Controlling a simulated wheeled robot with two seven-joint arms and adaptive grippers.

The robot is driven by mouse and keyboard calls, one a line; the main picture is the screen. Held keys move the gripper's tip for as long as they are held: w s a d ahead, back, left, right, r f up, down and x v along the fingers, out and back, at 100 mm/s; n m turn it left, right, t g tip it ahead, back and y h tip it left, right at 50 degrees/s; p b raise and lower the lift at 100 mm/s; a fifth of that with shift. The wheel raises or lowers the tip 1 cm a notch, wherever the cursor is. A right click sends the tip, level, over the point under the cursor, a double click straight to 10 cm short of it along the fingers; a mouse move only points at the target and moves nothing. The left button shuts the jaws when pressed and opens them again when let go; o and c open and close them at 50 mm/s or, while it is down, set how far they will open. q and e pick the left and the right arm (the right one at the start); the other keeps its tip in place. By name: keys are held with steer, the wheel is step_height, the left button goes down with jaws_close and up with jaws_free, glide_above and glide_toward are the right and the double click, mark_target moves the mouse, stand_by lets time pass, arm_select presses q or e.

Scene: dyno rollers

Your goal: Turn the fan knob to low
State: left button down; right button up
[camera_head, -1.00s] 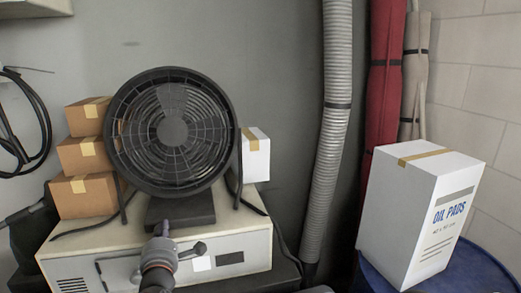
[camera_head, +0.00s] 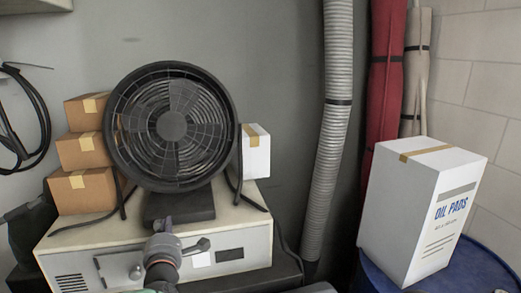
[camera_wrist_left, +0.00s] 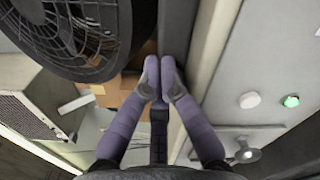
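The black round fan (camera_head: 172,127) stands on a dark base (camera_head: 180,205) on top of a beige cabinet (camera_head: 70,240). The fan also shows at the upper left of the left wrist view (camera_wrist_left: 75,35). My left gripper (camera_head: 162,228) is low in front of the fan base in the head view. In the left wrist view its two purple fingers (camera_wrist_left: 159,72) meet at the tips, close beside the dark base edge, with nothing visible between them. I cannot make out a fan knob; the gripper may hide it. My right gripper is not in view.
Brown boxes (camera_head: 80,150) are stacked left of the fan, and a small white box (camera_head: 257,150) is at its right. The wrist view shows a white button (camera_wrist_left: 250,100) and a green button (camera_wrist_left: 291,101) on a pale panel. A white oil pads carton (camera_head: 400,215) stands far right.

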arm_select(q)
steer(key=v, duration=0.6)
steer(key=shift+b, duration=0.4)
steer(key=shift+d+r, duration=0.1)
